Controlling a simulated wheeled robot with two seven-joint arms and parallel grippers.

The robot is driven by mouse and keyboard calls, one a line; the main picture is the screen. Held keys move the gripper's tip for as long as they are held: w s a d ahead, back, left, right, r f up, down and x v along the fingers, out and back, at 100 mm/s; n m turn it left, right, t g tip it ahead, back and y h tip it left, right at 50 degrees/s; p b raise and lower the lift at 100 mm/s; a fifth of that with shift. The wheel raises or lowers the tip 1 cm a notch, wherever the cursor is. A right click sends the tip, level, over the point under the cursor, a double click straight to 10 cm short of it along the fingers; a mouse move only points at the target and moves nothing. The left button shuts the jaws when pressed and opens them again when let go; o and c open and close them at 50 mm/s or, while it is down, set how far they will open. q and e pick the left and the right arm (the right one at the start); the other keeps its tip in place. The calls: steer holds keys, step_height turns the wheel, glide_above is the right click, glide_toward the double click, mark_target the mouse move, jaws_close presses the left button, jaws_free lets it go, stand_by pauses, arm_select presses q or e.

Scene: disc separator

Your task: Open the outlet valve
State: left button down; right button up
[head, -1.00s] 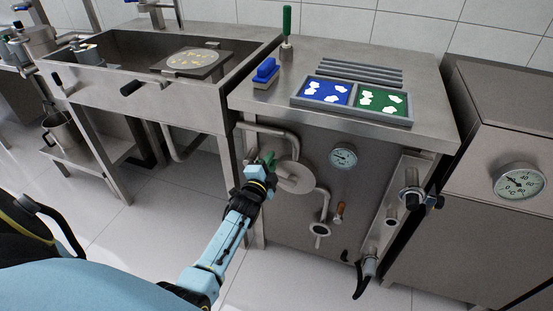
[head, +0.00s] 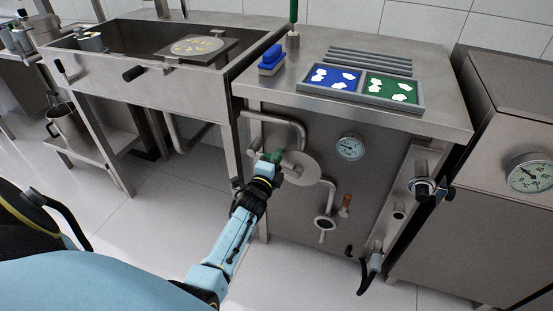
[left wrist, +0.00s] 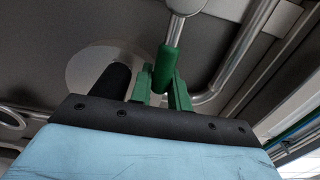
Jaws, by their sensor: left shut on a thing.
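The outlet valve has a green lever handle (left wrist: 165,68) that runs up to a bright metal stem (left wrist: 186,6) in the left wrist view. My left gripper (left wrist: 160,88) has green fingers, one on each side of the handle's lower end, and is shut on it. In the head view my left gripper (head: 272,158) is at the valve on the machine's front, left of a round metal disc (head: 303,168). The gripper mostly hides the handle there. My right gripper is not in view.
A bent pipe (head: 285,120) runs above the valve. A dial gauge (head: 350,148) and a small pipe outlet (head: 324,223) are to the right. The steel worktop (head: 420,122) overhangs the front.

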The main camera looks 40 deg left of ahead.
arm_select(q)
steer(key=c, duration=1.3)
jaws_free()
